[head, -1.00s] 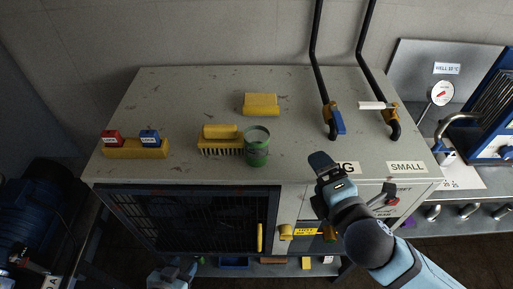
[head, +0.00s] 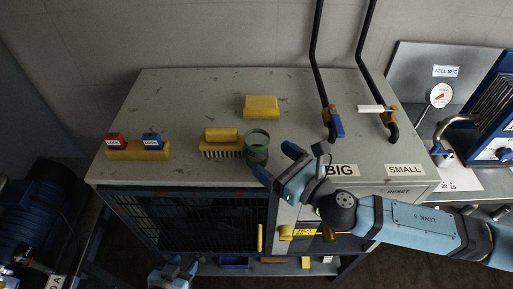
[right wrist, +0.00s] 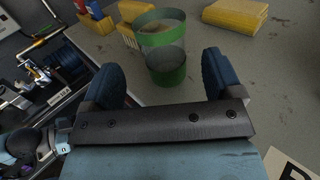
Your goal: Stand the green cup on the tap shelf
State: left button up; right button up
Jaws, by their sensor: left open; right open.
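The green cup (head: 257,148) stands upright on the grey cabinet top (head: 180,90), close to its front edge. It has green bands at top and bottom and a see-through middle. My right gripper (head: 276,163) is open, just right of the cup. In the right wrist view the cup (right wrist: 166,68) is ahead of the open fingers (right wrist: 160,78), roughly centred, not gripped. My left gripper (head: 175,266) is open and empty, low at the bottom edge.
A yellow brush (head: 221,143) stands close left of the cup. A yellow block (head: 261,106) lies behind it. A yellow holder with red and blue locks (head: 138,150) is further left. Two black pipes with valves (head: 337,122) rise at the right.

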aim_at(266, 152)
jog(key=shift+p+x, duration=0.6)
jog(key=shift+x, duration=2.5)
jog(key=shift+d, duration=0.15)
jog(key=c, duration=1.1)
jog(key=shift+r, duration=0.1)
